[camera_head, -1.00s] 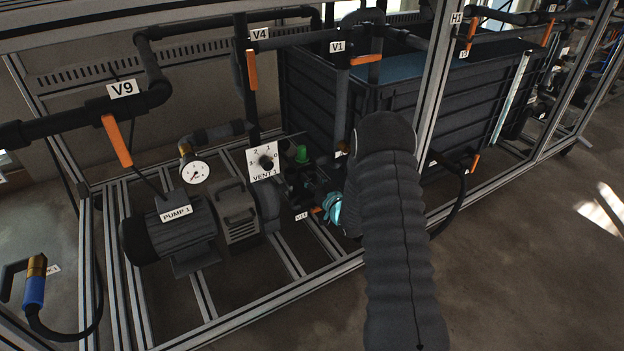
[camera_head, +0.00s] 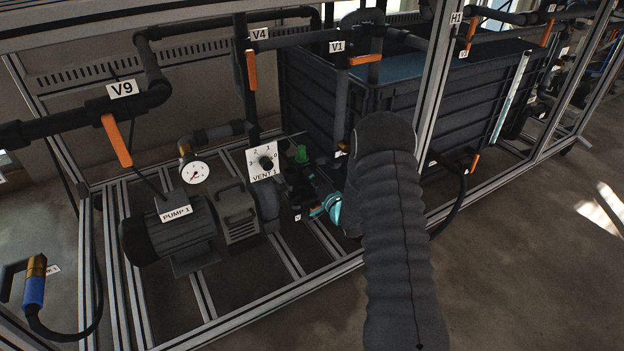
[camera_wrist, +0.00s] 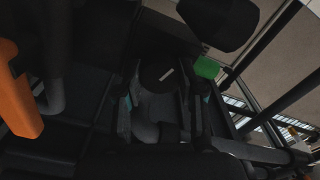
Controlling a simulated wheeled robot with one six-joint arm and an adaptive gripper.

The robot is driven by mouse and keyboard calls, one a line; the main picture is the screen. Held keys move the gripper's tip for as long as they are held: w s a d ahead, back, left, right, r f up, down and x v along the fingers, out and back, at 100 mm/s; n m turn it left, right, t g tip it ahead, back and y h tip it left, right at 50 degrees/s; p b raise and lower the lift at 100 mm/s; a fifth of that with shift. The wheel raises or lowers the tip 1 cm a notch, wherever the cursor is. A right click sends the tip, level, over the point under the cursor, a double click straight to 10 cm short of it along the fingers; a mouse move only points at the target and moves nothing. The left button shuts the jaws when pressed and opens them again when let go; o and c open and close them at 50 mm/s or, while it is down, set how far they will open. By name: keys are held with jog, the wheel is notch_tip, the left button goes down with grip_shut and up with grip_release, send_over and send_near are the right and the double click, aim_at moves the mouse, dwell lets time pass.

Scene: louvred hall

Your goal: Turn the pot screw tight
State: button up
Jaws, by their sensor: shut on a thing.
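My gripper (camera_head: 329,206) is low inside the frame, right of the vent dial, with its teal parts showing in the head view. In the wrist view my gripper (camera_wrist: 157,102) has one finger on each side of a dark round part with a short white mark, which I take as the pot screw (camera_wrist: 152,84). The fingers are shut on it. In the head view the screw is hidden behind my gripper and among dark fittings. The contact points are too dark to make out exactly.
A green part (camera_head: 301,154) stands close behind the gripper; a green piece (camera_wrist: 207,68) shows in the wrist view. The vent dial plate (camera_head: 262,163), pump (camera_head: 180,228) and gauge (camera_head: 195,173) are to the left. A dark tank (camera_head: 400,110) and frame post (camera_head: 436,90) are near my arm.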

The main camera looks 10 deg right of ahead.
jog(key=m, duration=1.3)
jog(key=shift+m, duration=0.4)
dwell(0.3)
jog(key=o, duration=1.1)
jog(key=shift+o, duration=0.2)
jog(key=v, duration=1.2)
